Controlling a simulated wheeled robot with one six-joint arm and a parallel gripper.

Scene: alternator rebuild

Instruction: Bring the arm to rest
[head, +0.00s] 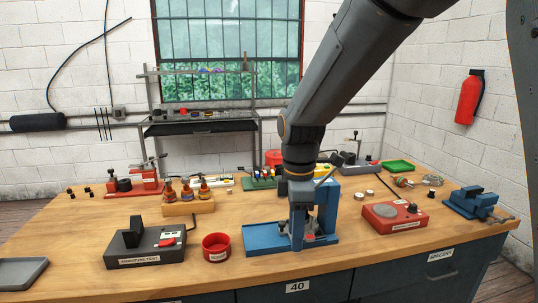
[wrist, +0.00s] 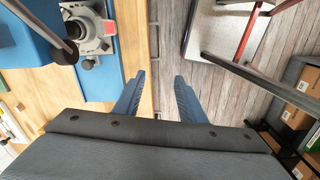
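My gripper (wrist: 157,92) shows in the wrist view with its two blue fingers apart and nothing between them. It is open, over the bench's front edge, with floor showing beyond. In the head view my arm reaches down from the upper right and ends in front of the blue press (head: 327,208), hiding part of it. The blue press also shows at the left of the wrist view (wrist: 98,82), with a grey metal part (wrist: 90,28) on it. The press lies beside the fingers. I cannot tell their exact height.
The wooden bench (head: 90,222) holds a black tester (head: 146,258), a red bowl (head: 216,248), a red-topped box (head: 394,218) and a blue vise (head: 472,204) around the press. A shelf rack (head: 200,127) stands behind. Bare wood lies at the left.

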